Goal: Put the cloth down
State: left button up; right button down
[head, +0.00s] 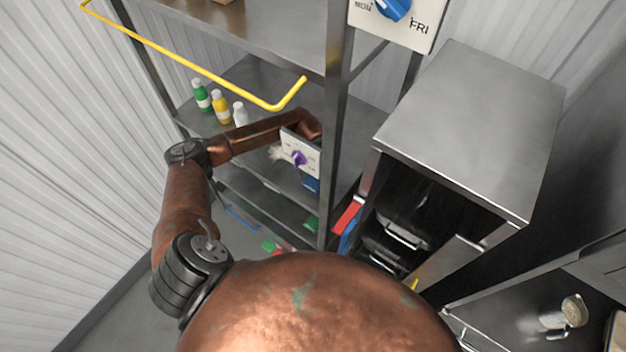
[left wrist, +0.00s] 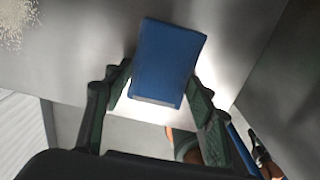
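In the left wrist view, a blue block-shaped folded cloth (left wrist: 168,62) sits between the two dark fingers of my left gripper (left wrist: 160,78). The fingertips flank its sides and look to be shut on it. Beyond it is the grey metal surface of the shelf; I cannot tell whether the cloth touches it. In the head view my left arm reaches into the metal rack, and a dial panel (head: 301,152) with a purple knob hides the gripper. A blue patch (head: 311,184) shows just below that panel; I cannot tell if it is the cloth. My right gripper is not in view.
White grains (left wrist: 14,20) lie on the shelf surface. Green (head: 201,96), yellow (head: 220,107) and white (head: 240,114) bottles stand on the shelf left of my forearm. A rack post (head: 335,130) stands right of the gripper. A metal cabinet (head: 470,125) is further right.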

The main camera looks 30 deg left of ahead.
aim_at(313, 182)
pick_arm(q)
jog(key=o, duration=0.4)
jog(key=shift+r, duration=0.1)
jog(key=shift+r, duration=0.2)
notch_tip(313, 182, up, 12)
jog(key=b, duration=0.3)
jog(key=shift+f, duration=0.1)
